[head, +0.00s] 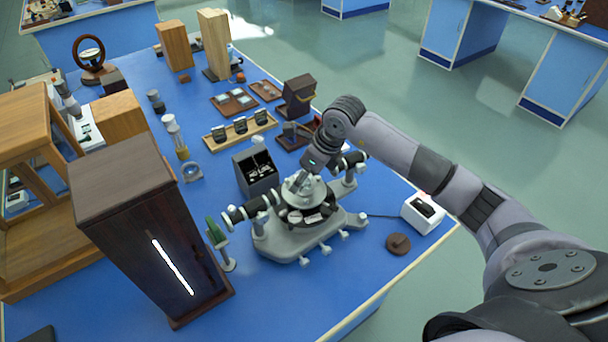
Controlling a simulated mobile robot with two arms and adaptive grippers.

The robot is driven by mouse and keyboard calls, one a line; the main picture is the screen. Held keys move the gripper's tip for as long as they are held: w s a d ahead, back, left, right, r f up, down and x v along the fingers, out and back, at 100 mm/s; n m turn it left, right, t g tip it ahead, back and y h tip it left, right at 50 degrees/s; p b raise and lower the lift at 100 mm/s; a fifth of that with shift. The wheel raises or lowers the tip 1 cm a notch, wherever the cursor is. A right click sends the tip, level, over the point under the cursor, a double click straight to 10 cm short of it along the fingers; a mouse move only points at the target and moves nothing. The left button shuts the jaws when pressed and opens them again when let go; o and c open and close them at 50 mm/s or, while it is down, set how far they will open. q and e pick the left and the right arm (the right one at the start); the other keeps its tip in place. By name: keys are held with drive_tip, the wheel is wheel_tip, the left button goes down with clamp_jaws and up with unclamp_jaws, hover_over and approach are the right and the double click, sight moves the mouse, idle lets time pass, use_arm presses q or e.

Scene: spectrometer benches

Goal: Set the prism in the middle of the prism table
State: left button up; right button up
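The spectrometer (283,240) stands near the front right of the blue bench, with a tube on each side. Its round, pale prism table (312,198) is at the centre. My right gripper (298,185) points down from the upper right, directly over the prism table, its tips close to the top surface. The fingers are small and partly hidden by the wrist, so their opening is unclear. I cannot make out the prism; it may be hidden at the fingertips. My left gripper is out of view.
A tall dark wooden box (120,200) with a bright slit stands left of the spectrometer. A dark slotted box (256,175) stands close behind it. A brown disc (398,243) and a white switch box (424,212) lie to the right. The front bench edge is mostly clear.

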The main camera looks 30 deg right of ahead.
drive_tip(key=shift+d+r+b, duration=0.1)
drive_tip(key=shift+r+b, duration=0.2)
drive_tip(key=shift+r, duration=0.2)
drive_tip(key=b+v, duration=0.2)
drive_tip(key=v, duration=0.9)
drive_tip(key=shift+s, duration=0.2)
drive_tip(key=shift+f, duration=0.1)
